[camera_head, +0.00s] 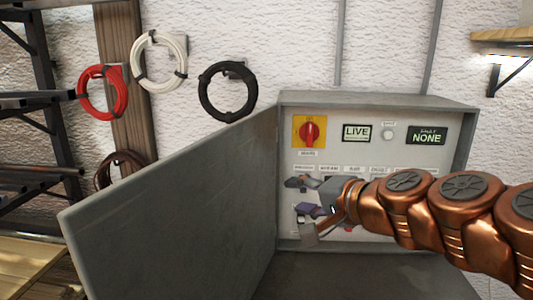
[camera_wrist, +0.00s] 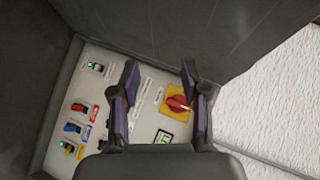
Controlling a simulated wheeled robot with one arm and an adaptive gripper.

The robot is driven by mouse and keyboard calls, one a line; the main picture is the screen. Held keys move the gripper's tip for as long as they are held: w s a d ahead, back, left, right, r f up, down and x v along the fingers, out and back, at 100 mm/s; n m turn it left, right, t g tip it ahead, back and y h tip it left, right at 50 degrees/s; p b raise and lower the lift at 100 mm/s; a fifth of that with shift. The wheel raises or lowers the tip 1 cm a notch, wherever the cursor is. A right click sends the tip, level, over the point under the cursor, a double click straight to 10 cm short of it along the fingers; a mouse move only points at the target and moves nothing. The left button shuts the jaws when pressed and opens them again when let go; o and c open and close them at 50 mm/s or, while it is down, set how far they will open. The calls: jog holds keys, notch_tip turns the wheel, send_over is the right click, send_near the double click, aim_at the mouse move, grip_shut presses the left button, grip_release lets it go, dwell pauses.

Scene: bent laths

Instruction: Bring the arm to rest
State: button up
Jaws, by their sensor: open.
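My gripper (camera_head: 302,197) is open and empty, in front of the lower left part of the panel (camera_head: 360,152) of the open grey electrical cabinet. My copper-coloured arm reaches in from the right and hides much of the panel's lower half. In the wrist view my two dark fingers (camera_wrist: 159,76) stand apart with nothing between their tips. The red rotary knob (camera_head: 310,132) on its yellow plate is above the gripper; it also shows beside the right finger in the wrist view (camera_wrist: 177,103). Whether a finger touches the panel I cannot tell.
The grey cabinet door (camera_head: 175,215) stands open on the left, close to my gripper. The panel carries a LIVE sign (camera_head: 356,133) and a NONE sign (camera_head: 427,136). The wrist view shows red (camera_wrist: 80,107) and blue (camera_wrist: 72,127) switches. Red (camera_head: 103,92), white and black cable coils hang behind.

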jog(key=s+f+n+g+h, duration=0.3)
jog(key=s+f+n+g, duration=0.35)
jog(key=s+f, duration=0.85)
jog(key=s+d+f+n+g+h, duration=0.1)
jog(key=s+d+f+g+h, duration=0.4)
jog(key=s+d+f, duration=0.5)
jog(key=s+d+g, duration=0.1)
jog(key=s, duration=0.2)
jog(key=shift+s+d+f+g+b, duration=0.3)
jog(key=shift+s+g+b, duration=0.05)
jog(key=shift+n, duration=0.25)
